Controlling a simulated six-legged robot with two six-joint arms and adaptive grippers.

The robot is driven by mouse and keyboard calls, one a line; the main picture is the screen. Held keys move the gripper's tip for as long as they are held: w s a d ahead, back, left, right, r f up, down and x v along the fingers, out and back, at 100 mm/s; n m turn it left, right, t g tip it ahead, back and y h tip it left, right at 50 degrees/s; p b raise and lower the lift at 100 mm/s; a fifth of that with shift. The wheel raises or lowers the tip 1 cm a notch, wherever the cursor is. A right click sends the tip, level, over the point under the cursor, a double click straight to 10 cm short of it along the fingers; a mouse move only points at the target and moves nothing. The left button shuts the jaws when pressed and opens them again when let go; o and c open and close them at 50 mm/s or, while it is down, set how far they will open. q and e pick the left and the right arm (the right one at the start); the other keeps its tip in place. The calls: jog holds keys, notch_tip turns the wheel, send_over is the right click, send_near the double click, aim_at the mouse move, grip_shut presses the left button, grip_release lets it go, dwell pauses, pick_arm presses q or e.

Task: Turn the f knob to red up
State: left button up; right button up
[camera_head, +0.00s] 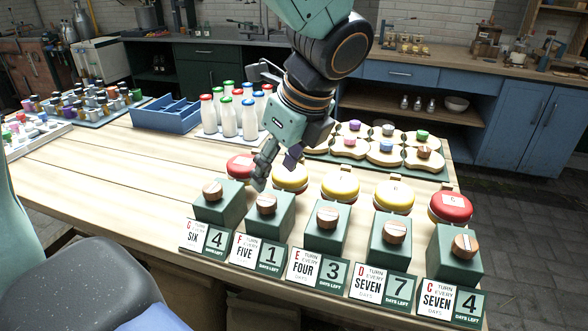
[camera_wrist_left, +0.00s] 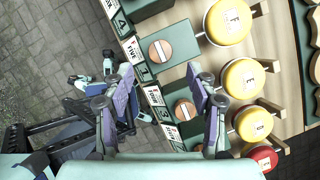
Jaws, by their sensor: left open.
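The F knob (camera_head: 266,203) is a round wooden knob on a green block, second from the left, behind the sign reading F, FIVE, 1 days left (camera_head: 258,252). Its wheel (camera_head: 290,178) shows yellow on top. My left gripper (camera_head: 276,167) is open and empty above the table, close behind the F block and over the F wheel's left side. In the left wrist view the gripper (camera_wrist_left: 165,77) has its fingers spread, with the F knob (camera_wrist_left: 160,50) and E knob (camera_wrist_left: 185,111) beyond them.
The G (camera_head: 240,166) and C (camera_head: 450,207) wheels show red; the E (camera_head: 340,187) and D (camera_head: 394,197) wheels show yellow. Milk bottles (camera_head: 229,118), a blue crate (camera_head: 165,115) and a tray of wooden pieces (camera_head: 385,154) stand behind. The table's left middle is clear.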

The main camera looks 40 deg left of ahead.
aim_at(266, 200)
pick_arm(q)
jog(key=b+x, duration=0.3)
jog(key=x, duration=0.3)
jog(key=shift+s+a+f, duration=0.1)
jog(key=shift+f, duration=0.3)
jog(key=shift+a+f+b, duration=0.1)
jog(key=shift+f+b, duration=0.15)
jog(key=shift+b, duration=0.1)
jog(key=shift+f, duration=0.1)
jog(key=shift+d, duration=0.2)
jog(key=shift+a, duration=0.1)
